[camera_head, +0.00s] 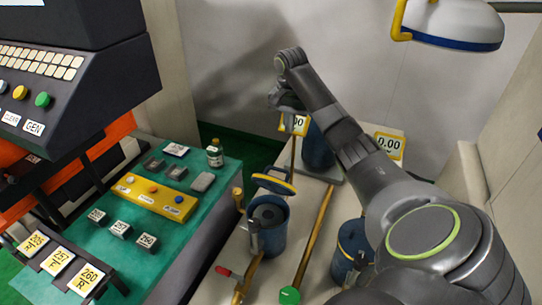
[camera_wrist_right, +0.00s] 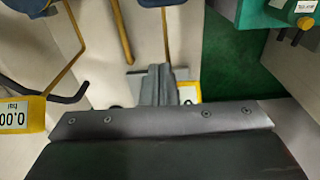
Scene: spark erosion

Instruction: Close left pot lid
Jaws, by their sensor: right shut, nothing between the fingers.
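The left pot (camera_head: 267,235) is a dark blue cylinder with its top open, standing on the pale bench. Its lid (camera_head: 272,184), dark with a yellow rim, is raised and tilted above the pot's far rim. A second blue pot (camera_head: 350,246) is at the right, partly hidden by my right arm. My right gripper (camera_head: 281,99) is up beyond the lid, apart from it, shut and empty. Its closed fingers (camera_wrist_right: 158,85) show in the right wrist view. My left gripper is not in view.
A larger blue cylinder (camera_head: 317,150) stands behind my right forearm. A long brass rod with a green knob (camera_head: 289,295) runs beside the left pot. A green table (camera_head: 200,220) with a yellow button panel (camera_head: 155,198) and a bottle (camera_head: 215,153) is at the left.

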